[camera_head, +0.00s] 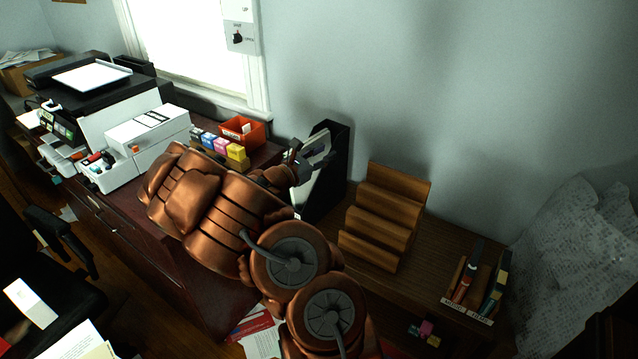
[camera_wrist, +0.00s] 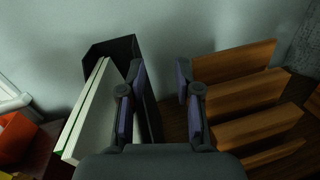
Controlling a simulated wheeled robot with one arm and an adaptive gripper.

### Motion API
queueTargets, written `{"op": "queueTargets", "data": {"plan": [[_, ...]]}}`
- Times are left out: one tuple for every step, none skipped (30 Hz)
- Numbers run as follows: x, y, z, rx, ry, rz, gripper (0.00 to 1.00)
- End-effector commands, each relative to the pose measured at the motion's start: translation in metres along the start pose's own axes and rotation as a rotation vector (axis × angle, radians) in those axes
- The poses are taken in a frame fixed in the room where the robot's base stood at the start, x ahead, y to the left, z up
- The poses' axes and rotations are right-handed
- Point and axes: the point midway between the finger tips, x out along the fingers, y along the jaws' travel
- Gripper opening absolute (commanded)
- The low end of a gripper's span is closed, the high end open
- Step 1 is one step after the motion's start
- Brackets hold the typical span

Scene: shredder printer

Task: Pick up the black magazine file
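The black magazine file (camera_head: 338,155) stands upright against the wall at the back of the desk, with white folders or papers inside. In the wrist view the file (camera_wrist: 112,47) is left of centre. My gripper (camera_head: 303,160) is at the file, partly covering it in the head view. In the wrist view my gripper (camera_wrist: 161,78) is open. Its left finger overlaps the file's opening, and the file's right wall shows between the fingers, nearer the left one. The right finger is clear of the file. I cannot tell whether either finger touches it.
A wooden stepped rack (camera_head: 385,215) stands close to the right of the file. A red bin (camera_head: 243,131) and several coloured boxes (camera_head: 222,146) are to the left. A pen holder (camera_head: 478,285) is farther right. A narrow gap separates file and rack.

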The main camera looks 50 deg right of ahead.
Motion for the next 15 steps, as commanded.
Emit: {"op": "queueTargets", "data": {"plan": [[0.003, 0.006, -0.013, -0.043, 0.005, 0.027, 0.33], [0.004, 0.010, -0.020, -0.066, 0.007, 0.043, 0.33], [0.005, 0.014, -0.027, -0.090, 0.010, 0.061, 0.33], [0.005, 0.017, -0.032, -0.105, 0.012, 0.074, 0.33], [0.006, 0.019, -0.035, -0.117, 0.013, 0.084, 0.33], [0.006, 0.022, -0.040, -0.130, 0.015, 0.095, 0.33], [0.006, 0.023, -0.042, -0.138, 0.016, 0.101, 0.33], [0.007, 0.024, -0.044, -0.144, 0.017, 0.106, 0.33], [0.008, 0.025, -0.046, -0.149, 0.018, 0.110, 0.33], [0.009, 0.026, -0.047, -0.151, 0.019, 0.112, 0.33], [0.010, 0.026, -0.047, -0.153, 0.019, 0.113, 0.33], [0.013, 0.027, -0.047, -0.154, 0.020, 0.114, 0.33], [0.015, 0.028, -0.047, -0.153, 0.020, 0.115, 0.33], [0.017, 0.028, -0.047, -0.153, 0.020, 0.114, 0.33], [0.021, 0.028, -0.047, -0.152, 0.020, 0.113, 0.33]]}}
